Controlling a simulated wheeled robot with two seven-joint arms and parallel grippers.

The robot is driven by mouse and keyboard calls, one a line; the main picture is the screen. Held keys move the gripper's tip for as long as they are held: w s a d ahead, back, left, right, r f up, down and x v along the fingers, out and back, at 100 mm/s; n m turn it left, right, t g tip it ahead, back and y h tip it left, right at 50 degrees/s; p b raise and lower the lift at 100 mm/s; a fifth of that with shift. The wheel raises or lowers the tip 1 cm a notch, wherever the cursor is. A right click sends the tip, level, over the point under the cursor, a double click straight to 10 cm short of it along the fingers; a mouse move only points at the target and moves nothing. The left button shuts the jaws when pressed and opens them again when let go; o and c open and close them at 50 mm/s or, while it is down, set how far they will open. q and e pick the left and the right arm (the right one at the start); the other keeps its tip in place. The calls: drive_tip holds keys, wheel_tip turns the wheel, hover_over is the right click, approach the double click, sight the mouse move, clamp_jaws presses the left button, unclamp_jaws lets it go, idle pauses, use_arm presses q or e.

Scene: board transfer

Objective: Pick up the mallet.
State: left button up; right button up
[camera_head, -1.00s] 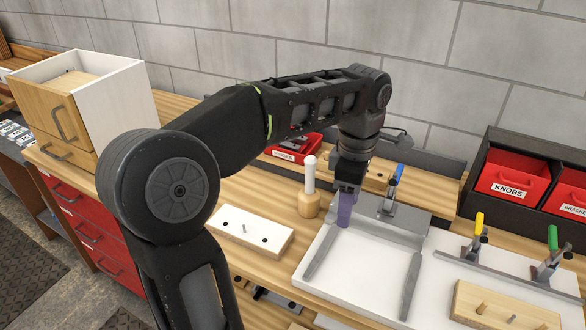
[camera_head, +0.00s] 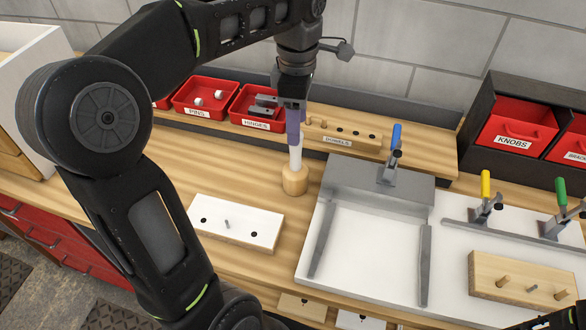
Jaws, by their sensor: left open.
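The mallet stands upright on the wooden bench, its pale wooden head (camera_head: 295,180) down and its white handle (camera_head: 296,157) pointing up. My left gripper (camera_head: 294,138) points down directly above it, its purple fingers at the upper part of the handle. The fingers are open and hide the handle's top. I cannot tell whether they touch it. My right gripper is not in view; only a dark piece shows at the bottom right corner.
A grey-and-white fixture (camera_head: 372,250) with a blue-handled clamp (camera_head: 394,150) is to the right. Behind are red bins (camera_head: 250,108) and a dowel block (camera_head: 345,138). A wooden board (camera_head: 522,277) lies at right.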

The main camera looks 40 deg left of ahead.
sight(296, 149)
use_arm(q)
drive_tip(key=shift+f+b, duration=0.55)
drive_tip(key=shift+f, duration=0.8)
drive_tip(key=shift+s+f+p, duration=0.2)
drive_tip(key=shift+f+p, duration=0.4)
drive_tip(key=shift+f, duration=2)
clamp_jaws()
